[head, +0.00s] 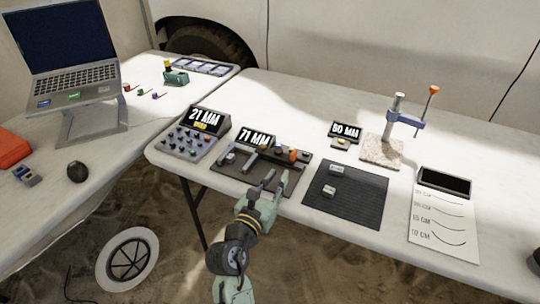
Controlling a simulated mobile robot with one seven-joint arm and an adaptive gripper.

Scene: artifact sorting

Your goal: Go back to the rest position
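My gripper (275,184) is over the front edge of the white table, its two fingers pointing away from me. A gap shows between the fingers and I see nothing held there. It is just in front of the dark tray with the 71 MM display (256,138), and left of the black ribbed mat (345,194). Whether it touches the tray cannot be told. No marked rest position shows.
A keypad box reading 21 MM (205,118) stands left. A 60 MM display (346,131) and a stand with an orange-knobbed lever (382,150) are behind. A chart sheet (443,215) lies right. A laptop (68,62) is on the left table. Bare tabletop (480,130) is at far right.

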